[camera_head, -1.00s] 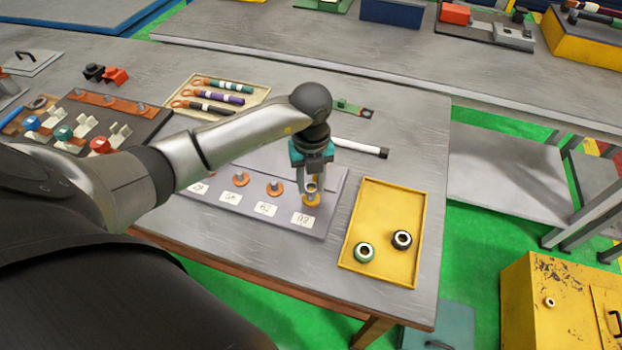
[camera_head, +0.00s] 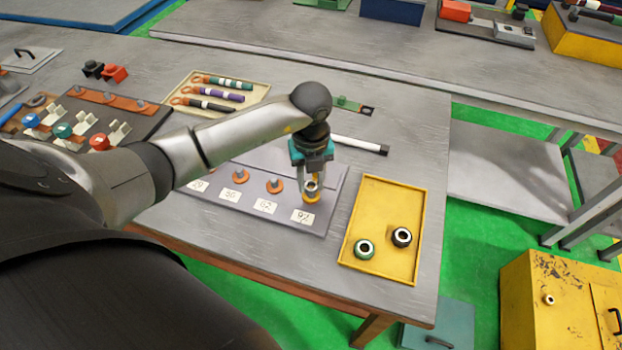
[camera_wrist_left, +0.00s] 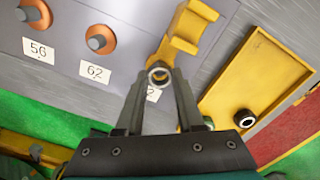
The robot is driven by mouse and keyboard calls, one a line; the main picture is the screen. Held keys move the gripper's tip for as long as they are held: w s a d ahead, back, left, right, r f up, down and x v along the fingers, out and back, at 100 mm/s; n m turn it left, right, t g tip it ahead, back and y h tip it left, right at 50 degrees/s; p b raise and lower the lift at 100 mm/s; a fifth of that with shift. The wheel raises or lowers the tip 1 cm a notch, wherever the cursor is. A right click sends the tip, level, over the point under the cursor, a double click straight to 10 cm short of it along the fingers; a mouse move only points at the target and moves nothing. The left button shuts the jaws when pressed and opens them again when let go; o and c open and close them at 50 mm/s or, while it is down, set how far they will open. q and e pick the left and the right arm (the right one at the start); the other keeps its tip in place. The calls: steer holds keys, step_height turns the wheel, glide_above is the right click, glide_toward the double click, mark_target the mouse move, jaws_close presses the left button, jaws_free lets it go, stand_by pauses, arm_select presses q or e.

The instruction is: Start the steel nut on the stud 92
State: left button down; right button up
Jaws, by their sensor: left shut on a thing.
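My left gripper (camera_head: 312,188) points down over the position labelled 92 (camera_head: 303,217) on the grey terminal board (camera_head: 222,205). It is shut on the steel nut (camera_wrist_left: 158,75), which shows as a bright ring between the fingertips in the left wrist view. The nut is at a yellow terminal piece (camera_wrist_left: 185,30) at that position. Stud 92 is hidden by the nut and fingers, so I cannot tell whether the threads are engaged. The fingers partly cover the 92 label in the wrist view. My right gripper is not in view.
A yellow tray (camera_head: 384,208) to the right holds a green-ringed nut (camera_head: 364,248) and a dark-ringed nut (camera_head: 402,236). Neighbouring studs 62 (camera_head: 274,186) and 56 (camera_head: 239,174) stand in copper-coloured lugs to the left. A white-and-black rod (camera_head: 362,145) lies behind the gripper.

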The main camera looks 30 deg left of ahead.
arm_select(q)
steer(key=shift+f+b, duration=0.3)
steer(key=shift+f, duration=0.4)
stand_by(1.0)
steer(key=shift+s+f, duration=0.15)
stand_by(0.8)
steer(key=m+b, duration=0.1)
steer(key=m, duration=0.2)
steer(key=shift+f, duration=0.15)
steer(key=m, duration=0.3)
steer(key=shift+b, duration=0.4)
steer(key=shift+c, duration=2.2)
jaws_free()
